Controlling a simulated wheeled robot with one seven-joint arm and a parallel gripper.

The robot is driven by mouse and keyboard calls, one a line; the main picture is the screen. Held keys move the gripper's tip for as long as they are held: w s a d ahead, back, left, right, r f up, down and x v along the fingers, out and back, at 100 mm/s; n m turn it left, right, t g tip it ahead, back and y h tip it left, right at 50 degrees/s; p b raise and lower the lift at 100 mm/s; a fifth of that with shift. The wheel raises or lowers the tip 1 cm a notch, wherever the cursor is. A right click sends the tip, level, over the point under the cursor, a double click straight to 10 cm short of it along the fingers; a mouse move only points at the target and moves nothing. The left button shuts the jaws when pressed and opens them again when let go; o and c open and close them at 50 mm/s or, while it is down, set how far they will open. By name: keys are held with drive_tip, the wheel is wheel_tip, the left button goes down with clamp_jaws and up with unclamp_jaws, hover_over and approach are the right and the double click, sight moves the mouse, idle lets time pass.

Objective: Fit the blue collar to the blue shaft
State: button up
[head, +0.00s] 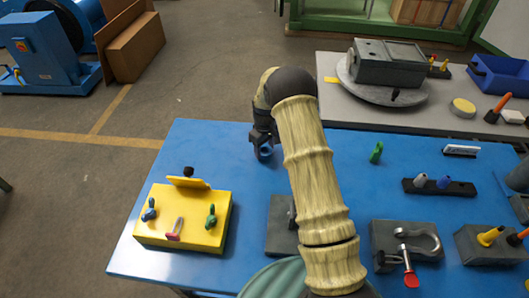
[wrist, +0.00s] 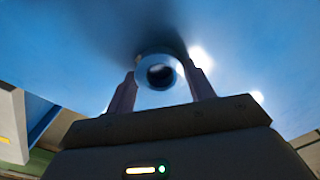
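The blue collar (wrist: 160,72), a short ring with a dark bore, sits between the two fingertips of my gripper (wrist: 160,80) in the wrist view. The fingers appear shut on its sides. In the head view the collar (head: 266,152) shows below my gripper (head: 262,140), over the back left part of the blue table. I cannot tell whether it touches the tabletop. A blue peg (head: 444,181), which looks like the blue shaft, stands on a dark bar to the right, well apart from my gripper.
A grey-white peg (head: 421,178) stands beside the blue one on the dark bar (head: 460,189). A green part (head: 376,152) is between my arm and the bar. A yellow block (head: 180,233) with coloured knobs is front left. A grey shackle fixture (head: 405,245) is front right.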

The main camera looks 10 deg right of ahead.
drive_tip(key=shift+c, duration=0.3)
drive_tip(key=shift+w+r, duration=0.1)
drive_tip(key=shift+r, duration=0.45)
wheel_tip(320, 180, up, 9)
drive_tip(key=b, duration=0.2)
